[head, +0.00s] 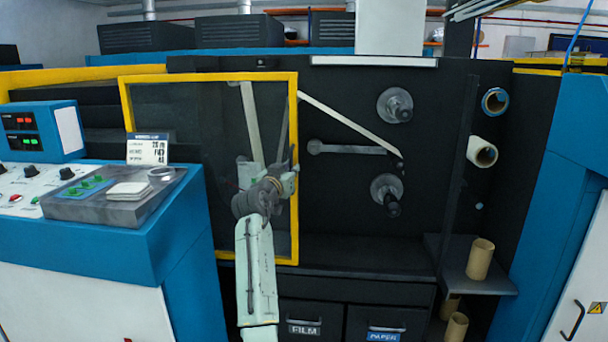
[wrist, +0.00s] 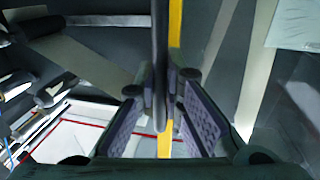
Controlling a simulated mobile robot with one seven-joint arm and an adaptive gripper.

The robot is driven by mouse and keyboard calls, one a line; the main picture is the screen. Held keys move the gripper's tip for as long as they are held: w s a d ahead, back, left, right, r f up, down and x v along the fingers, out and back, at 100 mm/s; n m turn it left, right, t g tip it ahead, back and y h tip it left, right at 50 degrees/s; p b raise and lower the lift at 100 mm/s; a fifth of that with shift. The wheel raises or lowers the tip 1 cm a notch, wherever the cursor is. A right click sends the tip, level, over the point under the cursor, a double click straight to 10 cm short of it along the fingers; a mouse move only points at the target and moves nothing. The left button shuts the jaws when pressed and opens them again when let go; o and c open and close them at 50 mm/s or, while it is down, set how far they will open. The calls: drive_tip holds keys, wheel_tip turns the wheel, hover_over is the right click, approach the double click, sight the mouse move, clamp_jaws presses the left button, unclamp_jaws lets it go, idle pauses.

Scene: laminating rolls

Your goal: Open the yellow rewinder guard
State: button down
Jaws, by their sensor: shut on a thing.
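The rewinder guard is a clear panel in a yellow frame (head: 210,77), in the left-centre of the head view. It stands upright against the black machine front. My gripper (head: 287,178) is at the guard's right upright, about halfway up. In the wrist view, a dark vertical bar, the guard's handle (wrist: 160,55), runs between the two padded fingers of my gripper (wrist: 162,92), which are shut on it. The yellow upright (wrist: 175,28) shows just behind the bar. My wrist hides part of the guard's lower right in the head view.
Right of the guard, two spindles (head: 395,105) (head: 386,192) and a grey lever (head: 345,149) stick out. A blue control console (head: 110,225) stands at the left front. Cardboard cores (head: 480,258) stand at the right. Film and paper drawers (head: 312,318) are below.

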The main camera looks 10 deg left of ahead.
drive_tip(key=a+b, duration=0.1)
drive_tip(key=a, duration=0.7)
drive_tip(key=shift+a, duration=0.15)
drive_tip(key=c, duration=1.7)
unclamp_jaws()
drive_tip(key=shift+s, duration=0.15)
drive_tip(key=s, duration=0.3)
drive_tip(key=s+a, duration=0.1)
drive_tip(key=s, duration=0.3)
drive_tip(key=s+a, duration=0.1)
drive_tip(key=s, duration=0.3)
drive_tip(key=shift+s+a, duration=0.15)
drive_tip(key=shift+s, duration=0.1)
